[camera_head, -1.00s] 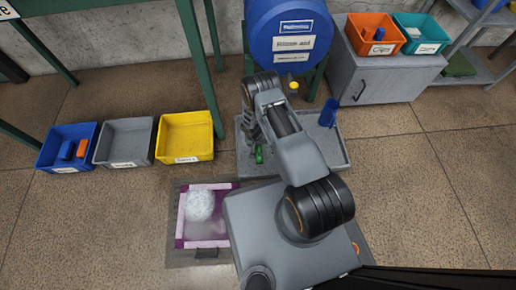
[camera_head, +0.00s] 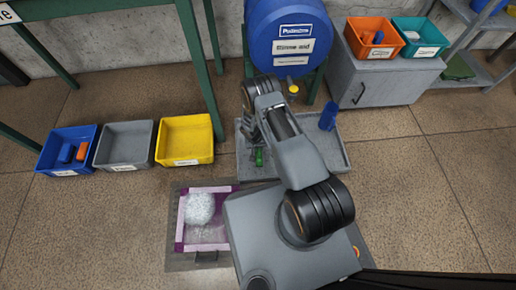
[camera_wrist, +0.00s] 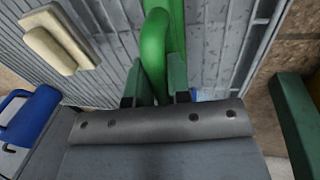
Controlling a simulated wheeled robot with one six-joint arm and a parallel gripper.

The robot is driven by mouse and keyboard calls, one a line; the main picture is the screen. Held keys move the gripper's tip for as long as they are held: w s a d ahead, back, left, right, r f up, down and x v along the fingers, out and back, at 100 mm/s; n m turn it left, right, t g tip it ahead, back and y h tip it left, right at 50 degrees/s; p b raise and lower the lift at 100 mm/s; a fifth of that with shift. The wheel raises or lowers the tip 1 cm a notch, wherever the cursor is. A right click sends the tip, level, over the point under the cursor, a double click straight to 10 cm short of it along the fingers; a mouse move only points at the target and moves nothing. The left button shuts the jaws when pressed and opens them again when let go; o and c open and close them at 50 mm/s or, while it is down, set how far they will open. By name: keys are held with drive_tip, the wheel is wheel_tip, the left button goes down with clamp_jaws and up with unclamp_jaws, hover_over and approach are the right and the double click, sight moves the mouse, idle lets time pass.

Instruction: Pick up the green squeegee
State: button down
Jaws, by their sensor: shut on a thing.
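The green squeegee (camera_wrist: 154,45) shows in the wrist view as a bright green, curved handle running up from between my gripper's fingers. My gripper (camera_wrist: 155,88) has two dark green fingers, shut on this handle from both sides. In the head view a small green part of the squeegee (camera_head: 259,157) shows over the left side of the grey tray (camera_head: 300,172). My arm hides most of my gripper there. The squeegee's far end is out of the wrist view, and I cannot tell whether it still touches the tray.
A beige block (camera_wrist: 60,40) lies on the ribbed tray. A blue tool (camera_head: 328,117) is at the tray's right. A blue drum (camera_head: 288,35) stands behind. Blue, grey and yellow bins (camera_head: 186,140) stand at left. A purple-edged box with foam (camera_head: 207,235) is in front.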

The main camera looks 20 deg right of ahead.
wheel_tip(320, 180, up, 3)
drive_tip(key=shift+r+p, duration=0.1)
drive_tip(key=shift+p, duration=0.65)
drive_tip(key=s+d+r+b, duration=0.1)
drive_tip(key=s+d+r, duration=0.1)
drive_tip(key=s+r, duration=0.2)
drive_tip(key=s+d+r, duration=0.2)
drive_tip(key=s+r, duration=0.3)
drive_tip(key=s, duration=0.4)
drive_tip(key=shift+s+d+r+b, duration=0.15)
drive_tip(key=shift+d+r+b, duration=0.15)
drive_tip(key=shift+b, duration=0.1)
drive_tip(key=c, duration=1.6)
unclamp_jaws()
clamp_jaws()
